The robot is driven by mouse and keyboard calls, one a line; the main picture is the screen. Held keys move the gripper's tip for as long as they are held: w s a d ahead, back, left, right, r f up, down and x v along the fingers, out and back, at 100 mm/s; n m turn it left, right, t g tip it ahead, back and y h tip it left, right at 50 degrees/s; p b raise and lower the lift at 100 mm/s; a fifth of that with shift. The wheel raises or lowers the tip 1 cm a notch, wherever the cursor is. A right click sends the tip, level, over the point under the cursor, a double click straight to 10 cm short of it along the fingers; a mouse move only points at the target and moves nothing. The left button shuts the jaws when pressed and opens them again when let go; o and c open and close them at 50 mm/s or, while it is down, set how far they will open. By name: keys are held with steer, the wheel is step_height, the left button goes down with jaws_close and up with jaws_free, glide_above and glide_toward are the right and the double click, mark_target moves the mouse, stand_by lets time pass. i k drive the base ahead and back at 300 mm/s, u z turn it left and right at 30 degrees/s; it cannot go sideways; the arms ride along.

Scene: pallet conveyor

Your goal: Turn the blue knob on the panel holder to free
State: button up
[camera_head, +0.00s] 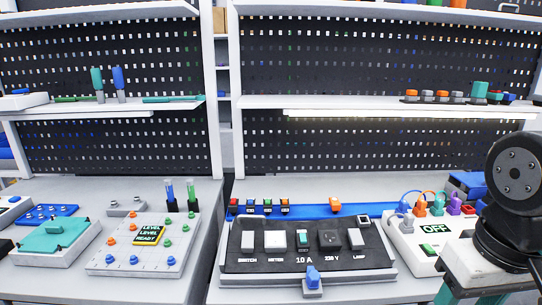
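A blue knob (313,275) stands on a small grey block at the front edge of the panel holder (237,281), right of its middle. Its exact turn position is too small to tell. The holder is a light grey frame around a black panel (272,262) with a row of parts labelled switch, meter, 10 A, 230 V and lamp. My gripper is not in view; only a dark joint of my arm shows at the right edge, apart from the knob.
Left of the holder lies a grey box (140,262) with coloured buttons and a "LEVEL READY" display, then a teal-topped box (62,238). To the right is a white box (413,259) reading OFF, with coloured plugs. A blue rail (310,211) lies behind. Shelves and pegboards rise behind.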

mark_target(313, 277)
steer(key=u, duration=0.5)
steer(key=k, duration=0.6)
steer(key=u, duration=1.1)
steer(key=i, duration=0.8)
steer(key=z, duration=0.55)
